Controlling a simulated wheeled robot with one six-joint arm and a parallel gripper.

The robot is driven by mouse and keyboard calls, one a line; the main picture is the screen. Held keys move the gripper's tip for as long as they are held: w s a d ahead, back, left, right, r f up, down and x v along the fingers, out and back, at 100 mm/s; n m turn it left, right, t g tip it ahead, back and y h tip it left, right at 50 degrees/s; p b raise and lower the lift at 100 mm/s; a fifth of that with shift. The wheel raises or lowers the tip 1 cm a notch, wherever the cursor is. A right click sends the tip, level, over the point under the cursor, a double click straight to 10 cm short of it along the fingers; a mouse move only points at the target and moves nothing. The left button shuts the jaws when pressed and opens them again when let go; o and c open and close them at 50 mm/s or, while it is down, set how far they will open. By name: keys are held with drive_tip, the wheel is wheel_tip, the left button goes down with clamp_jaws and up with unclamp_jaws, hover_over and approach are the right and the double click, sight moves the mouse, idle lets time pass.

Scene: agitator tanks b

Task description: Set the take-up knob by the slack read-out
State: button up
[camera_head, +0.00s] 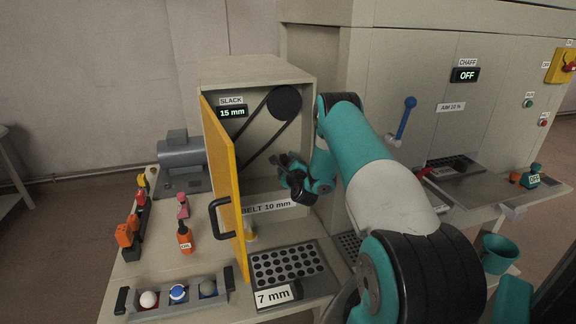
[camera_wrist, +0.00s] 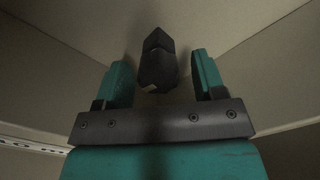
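The slack read-out (camera_head: 232,112) shows "15 mm" under a "SLACK" label on the belt cabinet (camera_head: 258,70). A black belt runs from a pulley (camera_head: 284,103) down inside the cabinet. In the wrist view, a black take-up knob (camera_wrist: 157,62) with a small pale mark stands between my two teal fingertips. My gripper (camera_wrist: 158,80) is open around the knob, with gaps on both sides. In the head view my gripper (camera_head: 290,178) is inside the cabinet, and the arm hides part of the interior. A label (camera_head: 266,206) below reads "BELT 10 mm".
The cabinet's yellow door (camera_head: 222,180) stands open towards me, close left of my gripper, with a black handle (camera_head: 220,218) jutting left. A perforated tray (camera_head: 286,264) lies in front, with a "7 mm" label (camera_head: 273,297). A grey motor (camera_head: 181,157) stands at left.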

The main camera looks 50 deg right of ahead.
drive_tip(key=shift+s+a+f+b, duration=0.2)
drive_tip(key=shift+s+a+b, duration=0.2)
drive_tip(key=shift+b, duration=0.25)
drive_tip(key=b+v, duration=1.6)
drive_tip(key=b, duration=0.6)
drive_tip(key=shift+s+r+b, duration=0.2)
drive_tip(key=shift+s+b, duration=0.1)
drive_tip(key=shift+b, duration=0.1)
drive_tip(key=shift+d, duration=0.1)
